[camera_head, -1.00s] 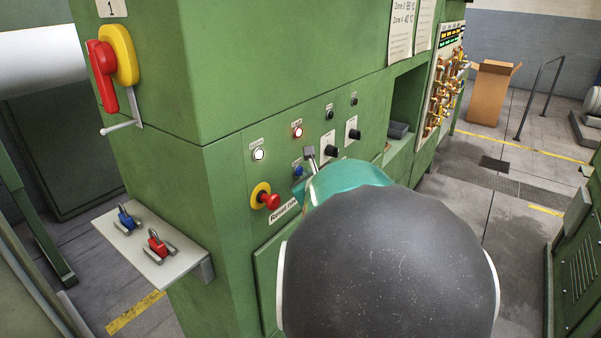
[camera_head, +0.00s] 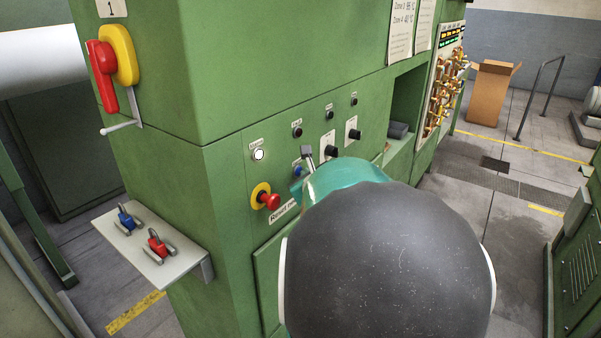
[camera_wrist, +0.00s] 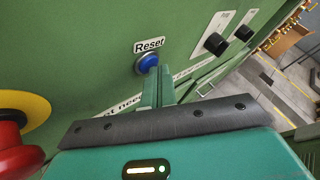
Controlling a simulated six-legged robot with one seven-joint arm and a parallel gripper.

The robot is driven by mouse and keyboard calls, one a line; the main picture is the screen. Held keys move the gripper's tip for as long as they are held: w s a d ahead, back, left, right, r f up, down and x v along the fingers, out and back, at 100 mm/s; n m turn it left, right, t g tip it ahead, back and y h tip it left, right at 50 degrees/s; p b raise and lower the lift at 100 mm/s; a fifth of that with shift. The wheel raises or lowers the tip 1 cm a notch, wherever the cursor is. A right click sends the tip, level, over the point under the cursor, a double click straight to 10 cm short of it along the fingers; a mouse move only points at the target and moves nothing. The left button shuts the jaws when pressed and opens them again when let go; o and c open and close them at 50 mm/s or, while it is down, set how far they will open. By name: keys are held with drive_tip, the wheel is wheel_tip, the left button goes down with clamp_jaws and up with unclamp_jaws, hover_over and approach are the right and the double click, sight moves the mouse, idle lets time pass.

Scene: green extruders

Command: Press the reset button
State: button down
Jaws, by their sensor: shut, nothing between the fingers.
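The blue reset button (camera_wrist: 148,63) sits under a white "Reset" label (camera_wrist: 149,45) on the green machine panel in the wrist view. In the head view the button (camera_head: 298,171) is small and partly covered by my gripper. My gripper (camera_head: 307,152) is shut and empty, its fingers pointing at the panel. In the wrist view my gripper's fingertips (camera_wrist: 158,72) overlap the button's lower right edge. I cannot tell whether they touch it.
A red emergency stop (camera_head: 268,200) on a yellow ring sits left of the button. A white lamp (camera_head: 258,155), a dark lamp (camera_head: 297,131) and black knobs (camera_head: 352,134) are nearby. A shelf (camera_head: 150,250) with padlocks juts out at lower left.

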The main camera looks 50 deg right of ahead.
drive_tip(key=shift+s, duration=0.75)
drive_tip(key=shift+s+d, duration=0.15)
drive_tip(key=shift+s, duration=1.1)
drive_tip(key=shift+s+d, duration=0.1)
drive_tip(key=shift+s, duration=1.15)
